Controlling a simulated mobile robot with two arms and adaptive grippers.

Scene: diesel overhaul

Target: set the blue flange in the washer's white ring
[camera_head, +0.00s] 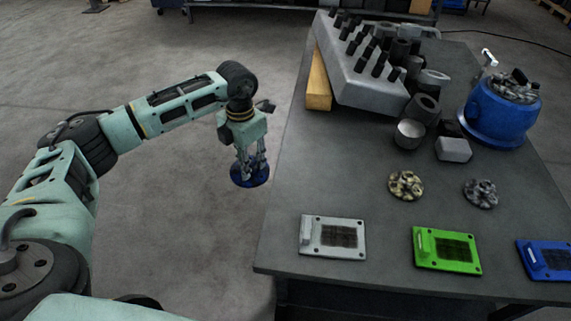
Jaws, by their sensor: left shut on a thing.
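My left gripper (251,167) points down and is shut on the blue flange (247,181), a dark blue disc. It holds the flange over the floor, just left of the grey table's (340,185) left edge, apart from the table as far as I can see. The fingers hide part of the flange's top. A round blue basin (497,118) heaped with dark metal parts stands at the table's right side; I cannot tell if it is the washer. I make out no white ring. My right gripper is not in view.
White (333,237), green (446,249) and blue (547,258) plates lie along the near edge. A gold flange (405,186) and a grey flange (481,193) lie behind them. A grey engine block (363,66) with studs and several dark cylinders fill the back.

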